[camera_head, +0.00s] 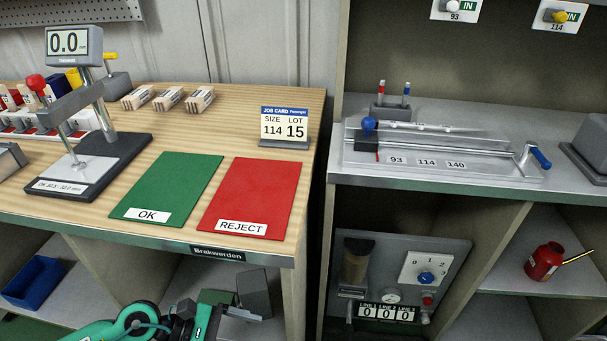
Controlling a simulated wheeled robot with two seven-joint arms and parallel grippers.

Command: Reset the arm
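My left arm shows in teal and black at the bottom edge, in front of the wooden bench. Its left gripper (242,313) is low, below the bench top's front edge, near a dark grey block on the shelf behind. Only a small grey part of the fingers shows, so I cannot tell whether it is open or shut, and I see nothing clearly held. My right gripper is out of view.
The wooden bench (248,97) carries a gauge (75,45), a green OK mat (172,186), a red REJECT mat (256,195) and a job card (284,125). A grey counter at right holds a slide fixture (440,165). A red oil can (543,262) sits below.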

